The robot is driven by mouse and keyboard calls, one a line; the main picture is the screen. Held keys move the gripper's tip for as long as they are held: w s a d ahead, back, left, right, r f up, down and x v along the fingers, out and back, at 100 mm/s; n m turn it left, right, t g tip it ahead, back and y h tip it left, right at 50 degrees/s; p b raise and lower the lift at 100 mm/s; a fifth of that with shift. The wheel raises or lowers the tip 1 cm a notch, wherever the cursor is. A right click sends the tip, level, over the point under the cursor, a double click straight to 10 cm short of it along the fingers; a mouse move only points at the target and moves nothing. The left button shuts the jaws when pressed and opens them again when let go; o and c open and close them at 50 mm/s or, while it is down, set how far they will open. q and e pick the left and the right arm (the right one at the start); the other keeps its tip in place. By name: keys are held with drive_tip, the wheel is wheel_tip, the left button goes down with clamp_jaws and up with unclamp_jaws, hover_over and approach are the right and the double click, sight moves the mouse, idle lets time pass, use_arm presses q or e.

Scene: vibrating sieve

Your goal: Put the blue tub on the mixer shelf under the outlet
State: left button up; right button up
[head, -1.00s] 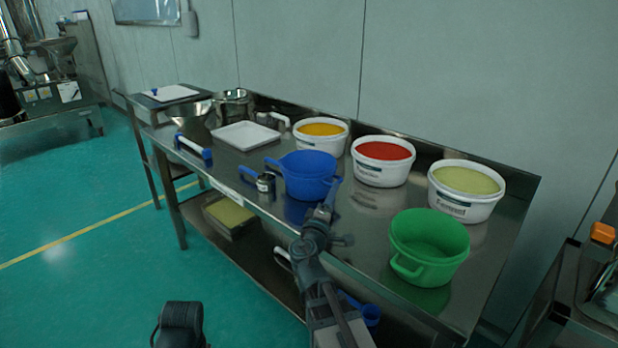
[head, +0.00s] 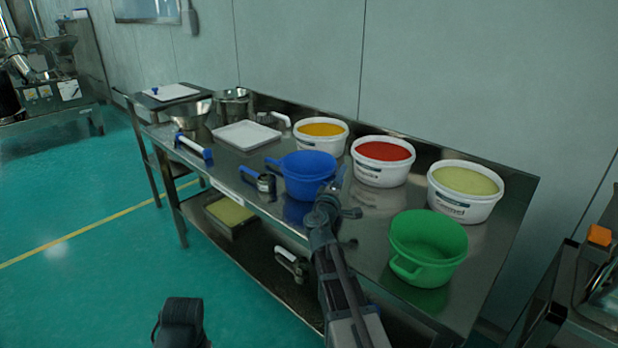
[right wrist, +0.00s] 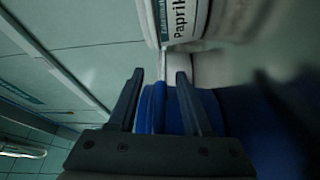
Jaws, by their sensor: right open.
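The blue tub (head: 308,176) stands upright on the steel table, with one handle pointing left. My right gripper (head: 335,188) is open at the tub's near right side. In the right wrist view, a blue part of the tub (right wrist: 170,108) shows between the open fingers of the right gripper (right wrist: 158,80); whether they touch it is unclear. No left gripper fingers show. I cannot make out the mixer shelf or outlet for certain.
White tubs of yellow (head: 321,143), red (head: 383,175) and pale green (head: 465,207) contents stand behind. A green tub (head: 428,262) is to the right. A machine (head: 597,245) stands at the right edge.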

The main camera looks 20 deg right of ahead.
drive_tip(key=shift+w+d, duration=0.2)
drive_tip(key=shift+c, duration=0.2)
clamp_jaws()
idle(1.1)
